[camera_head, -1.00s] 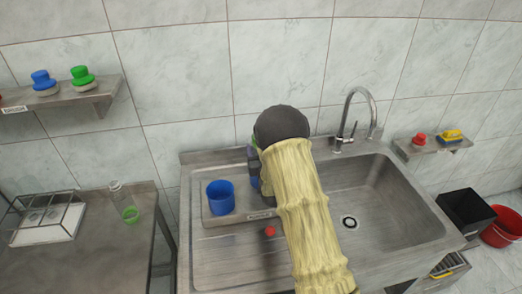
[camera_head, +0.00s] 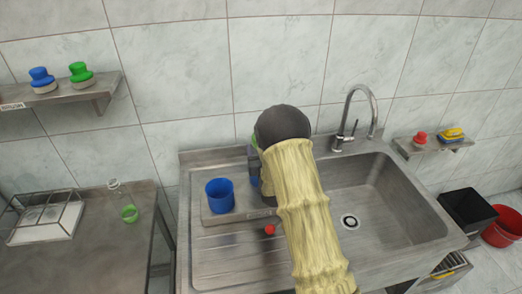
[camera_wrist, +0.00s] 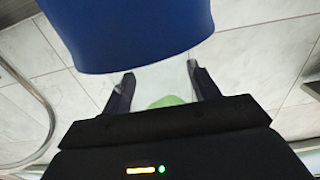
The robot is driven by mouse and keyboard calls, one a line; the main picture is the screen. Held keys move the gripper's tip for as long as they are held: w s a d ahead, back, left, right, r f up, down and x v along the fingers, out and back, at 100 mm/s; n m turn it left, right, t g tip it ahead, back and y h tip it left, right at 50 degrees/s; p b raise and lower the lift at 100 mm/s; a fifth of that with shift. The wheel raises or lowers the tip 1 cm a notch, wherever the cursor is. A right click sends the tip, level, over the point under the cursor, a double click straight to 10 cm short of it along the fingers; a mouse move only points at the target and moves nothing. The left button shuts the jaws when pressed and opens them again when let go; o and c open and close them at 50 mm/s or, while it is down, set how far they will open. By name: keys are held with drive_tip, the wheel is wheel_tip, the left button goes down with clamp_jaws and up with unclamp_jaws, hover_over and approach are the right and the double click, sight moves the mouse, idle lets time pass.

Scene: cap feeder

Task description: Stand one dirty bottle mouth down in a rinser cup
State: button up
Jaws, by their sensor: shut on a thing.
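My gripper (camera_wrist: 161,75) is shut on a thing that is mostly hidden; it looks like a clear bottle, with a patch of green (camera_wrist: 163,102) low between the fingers. In the head view my sleeved arm covers most of the gripper and its load, and only a sliver of green and blue shows beside it. A blue cup (camera_head: 220,196) stands open side up on the sink's left ledge, left of my gripper. A large blue surface (camera_wrist: 130,30) is close above the fingertips in the wrist view. Another clear bottle (camera_head: 127,205) with green at its bottom stands upright on the left table.
The sink basin (camera_head: 385,205) lies right of my arm, with a tall tap (camera_head: 371,110) behind it. A small red thing (camera_head: 270,230) is in front of the ledge. A wire rack (camera_head: 45,220) is on the left table. Black (camera_head: 468,210) and red bins (camera_head: 502,226) stand right.

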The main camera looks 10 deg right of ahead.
drive_tip(key=o, duration=1)
drive_tip(key=shift+o, duration=0.2)
drive_tip(key=s+b, duration=0.2)
drive_tip(key=s, duration=0.5)
drive_tip(key=shift+s+b, duration=0.25)
drive_tip(key=shift+b, duration=0.05)
